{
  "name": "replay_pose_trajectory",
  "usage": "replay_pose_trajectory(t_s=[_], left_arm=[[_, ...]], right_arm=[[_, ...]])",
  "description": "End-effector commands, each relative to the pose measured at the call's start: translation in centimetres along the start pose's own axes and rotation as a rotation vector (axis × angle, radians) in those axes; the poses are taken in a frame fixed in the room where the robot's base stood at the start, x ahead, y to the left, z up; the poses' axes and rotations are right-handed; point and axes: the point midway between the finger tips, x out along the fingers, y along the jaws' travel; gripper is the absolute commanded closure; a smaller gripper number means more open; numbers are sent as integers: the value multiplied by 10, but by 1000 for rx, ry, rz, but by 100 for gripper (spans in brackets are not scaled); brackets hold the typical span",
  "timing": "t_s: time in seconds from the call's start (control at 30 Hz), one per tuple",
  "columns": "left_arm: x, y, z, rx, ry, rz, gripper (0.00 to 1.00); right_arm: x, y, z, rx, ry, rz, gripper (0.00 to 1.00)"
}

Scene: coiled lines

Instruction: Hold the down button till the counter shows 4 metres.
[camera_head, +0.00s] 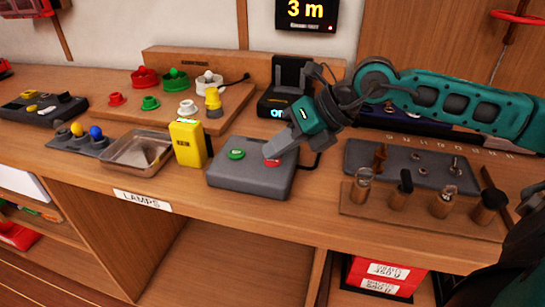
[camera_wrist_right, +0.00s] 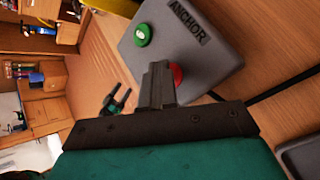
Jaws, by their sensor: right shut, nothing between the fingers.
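The counter (camera_head: 305,12) on the wall at the top reads 3 m. A grey control box (camera_head: 248,187) sits at the bench's front edge with a green button (camera_head: 236,154) and a red button (camera_head: 271,162). In the right wrist view the box (camera_wrist_right: 200,65) carries the label ANCHOR (camera_wrist_right: 190,22). My right gripper (camera_head: 275,152) is shut and empty, its fingertips at the red button, covering part of it. The right wrist view also shows the fingers over the red button (camera_wrist_right: 178,73), beside the green button (camera_wrist_right: 142,35). Whether they press it cannot be told.
A yellow box (camera_head: 188,143) and a metal tray (camera_head: 137,152) stand left of the control box. A black stand (camera_head: 290,80) is behind.

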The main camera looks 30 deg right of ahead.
Motion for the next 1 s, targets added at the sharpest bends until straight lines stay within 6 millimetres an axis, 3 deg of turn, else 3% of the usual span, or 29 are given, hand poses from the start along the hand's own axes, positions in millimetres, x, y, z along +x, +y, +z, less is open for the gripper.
replay_pose_trajectory(t_s=[1.0], left_arm=[[-6, 0, -8, -1, 0, 0, 28]], right_arm=[[-12, 8, 9, 0, 1, -1, 100]])
